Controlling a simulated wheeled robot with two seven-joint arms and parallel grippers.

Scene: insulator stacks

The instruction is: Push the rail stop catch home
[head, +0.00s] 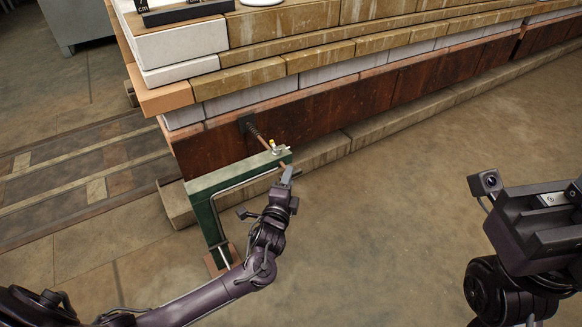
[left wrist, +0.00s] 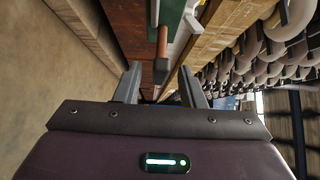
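A green metal frame (head: 230,178) stands on the floor against the side of the brick-topped car, its arm ending near the rust-brown side plate. A small pin with a pale yellow top (head: 274,147) sits at that end, and a dark spring-like rod (head: 258,135) joins there from the plate. I cannot tell which part is the catch. My left gripper (head: 287,174) is at the frame's end. In the left wrist view its fingers (left wrist: 161,88) are apart, with a brown rod with a dark red end (left wrist: 162,45) ahead between them. My right gripper (head: 545,225) is at far right, fingers unclear.
The car's layered brick deck (head: 300,60) and rusty side (head: 340,112) run across the back. Floor rails (head: 80,180) lie at left, and a low kerb (head: 400,118) runs along the car. The floor (head: 400,220) between my arms is clear. Several rounded pale pieces (left wrist: 280,40) show in the left wrist view.

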